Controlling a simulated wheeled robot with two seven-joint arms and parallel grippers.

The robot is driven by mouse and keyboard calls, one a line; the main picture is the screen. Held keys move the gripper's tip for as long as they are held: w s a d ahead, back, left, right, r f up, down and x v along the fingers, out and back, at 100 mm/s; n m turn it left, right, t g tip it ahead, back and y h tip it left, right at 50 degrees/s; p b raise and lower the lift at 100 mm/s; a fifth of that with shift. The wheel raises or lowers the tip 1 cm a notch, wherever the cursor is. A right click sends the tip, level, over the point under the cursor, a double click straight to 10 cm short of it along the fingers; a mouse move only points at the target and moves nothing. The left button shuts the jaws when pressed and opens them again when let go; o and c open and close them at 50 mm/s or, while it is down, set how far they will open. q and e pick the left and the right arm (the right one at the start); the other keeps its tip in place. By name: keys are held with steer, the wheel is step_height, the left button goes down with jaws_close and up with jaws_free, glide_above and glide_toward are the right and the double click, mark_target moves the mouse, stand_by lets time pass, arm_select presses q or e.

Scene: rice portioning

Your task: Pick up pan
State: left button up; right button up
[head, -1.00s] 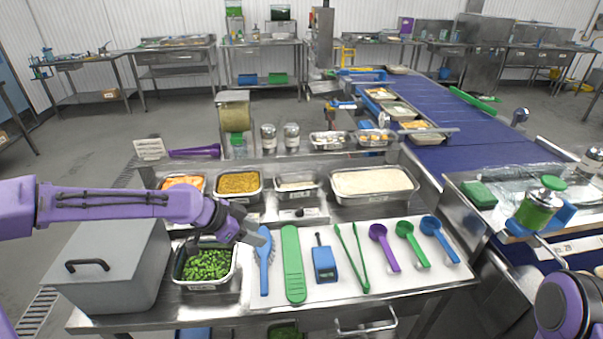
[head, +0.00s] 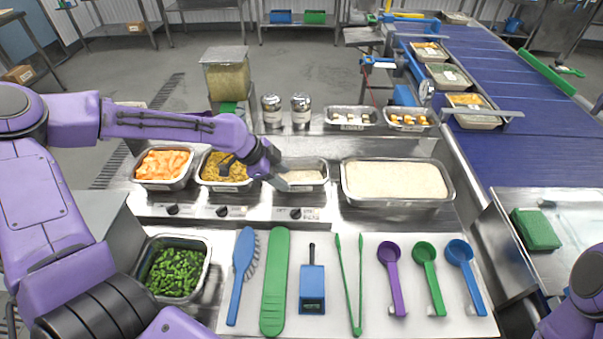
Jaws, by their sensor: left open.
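Several metal pans sit in the counter. One holds orange pieces (head: 164,165), one yellow-brown food (head: 225,172), a small one pale grainy food (head: 302,176), and a wide one white rice (head: 397,181). A pan of green vegetables (head: 173,268) stands nearer, at the lower left. My left gripper (head: 257,172) is open over the back row, between the yellow-brown pan and the small pale pan, and hides part of both. I cannot tell whether it touches either rim. My right arm shows only at the lower right edge; its gripper is out of view.
Two shakers (head: 286,112), a container of yellowish contents (head: 226,78) and two small trays (head: 379,118) stand behind. A blue conveyor (head: 500,100) with filled trays runs at the right.

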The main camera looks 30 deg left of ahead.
mark_target(295, 183)
arm_select(q)
steer(key=shift+s+d+f, duration=0.1)
steer(key=shift+d+f, duration=0.15)
steer(key=shift+f, duration=0.2)
steer(key=x, duration=0.4)
steer(key=w+p+x, duration=0.1)
steer(key=x, duration=0.1)
steer(key=shift+d+r, duration=0.3)
steer(key=shift+r, duration=0.1)
steer(key=shift+d+f, duration=0.25)
steer(key=shift+f, duration=0.05)
jaws_close()
